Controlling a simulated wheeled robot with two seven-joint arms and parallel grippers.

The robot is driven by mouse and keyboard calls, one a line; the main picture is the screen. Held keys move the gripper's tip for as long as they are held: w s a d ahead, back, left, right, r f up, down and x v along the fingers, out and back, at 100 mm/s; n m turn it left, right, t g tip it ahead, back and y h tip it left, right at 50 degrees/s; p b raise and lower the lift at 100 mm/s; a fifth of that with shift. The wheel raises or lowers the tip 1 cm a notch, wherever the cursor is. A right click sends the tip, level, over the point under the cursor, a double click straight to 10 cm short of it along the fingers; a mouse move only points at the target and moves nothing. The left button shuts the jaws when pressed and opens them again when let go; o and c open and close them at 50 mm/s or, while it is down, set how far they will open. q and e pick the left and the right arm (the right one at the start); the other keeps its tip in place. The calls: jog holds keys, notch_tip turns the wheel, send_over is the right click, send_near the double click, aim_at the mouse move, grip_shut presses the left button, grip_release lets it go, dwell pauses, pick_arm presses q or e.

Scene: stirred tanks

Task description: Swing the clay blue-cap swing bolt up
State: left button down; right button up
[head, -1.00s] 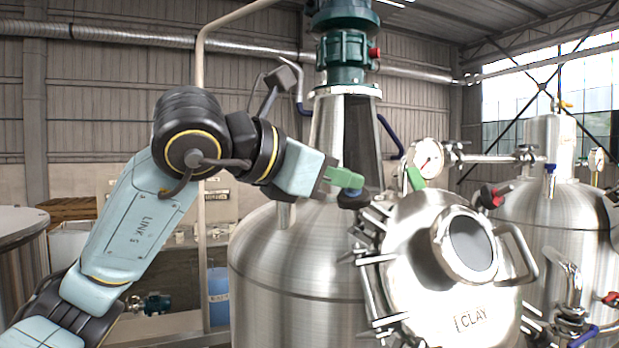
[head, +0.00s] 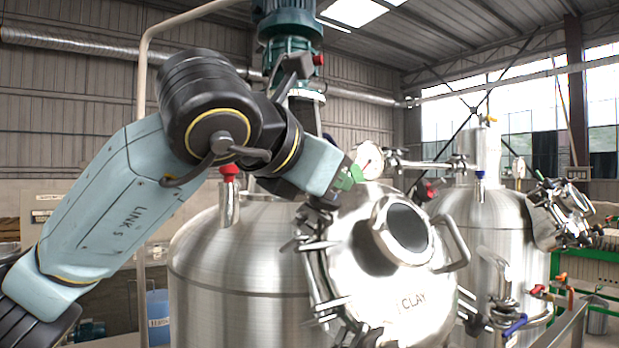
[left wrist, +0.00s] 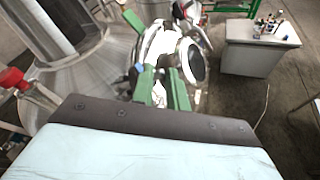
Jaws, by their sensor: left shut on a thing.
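The clay lid (head: 392,275) is a shiny round steel cover lettered CLAY, with swing bolts along its left rim. My left gripper (head: 350,180), with green fingers, is at the lid's upper left edge. Its fingers (left wrist: 161,88) also show in the left wrist view, close together in front of the lid. My right gripper is not in view.
The large steel tank (head: 240,265) stands below and behind my left arm. A red-topped fitting (head: 229,185) rises from it. Another tank (head: 485,220) stands right. A white cabinet (left wrist: 258,48) is beyond open floor.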

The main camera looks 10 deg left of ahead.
pick_arm(q)
jog(key=shift+d+f, duration=0.4)
jog(key=shift+f, duration=0.35)
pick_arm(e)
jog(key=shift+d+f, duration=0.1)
pick_arm(q)
jog(key=c, duration=1.6)
grip_release()
jog(key=shift+d, duration=0.1)
jog(key=shift+o, duration=0.5)
jog(key=shift+w+d+g, duration=0.15)
jog(key=shift+d+g, duration=0.05)
jog(key=shift+g, duration=0.1)
jog(key=shift+w+f, duration=0.1)
jog(key=shift+w, duration=0.1)
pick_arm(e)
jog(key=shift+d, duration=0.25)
pick_arm(q)
jog(key=shift+s+a, duration=0.1)
jog(key=shift+a, duration=0.05)
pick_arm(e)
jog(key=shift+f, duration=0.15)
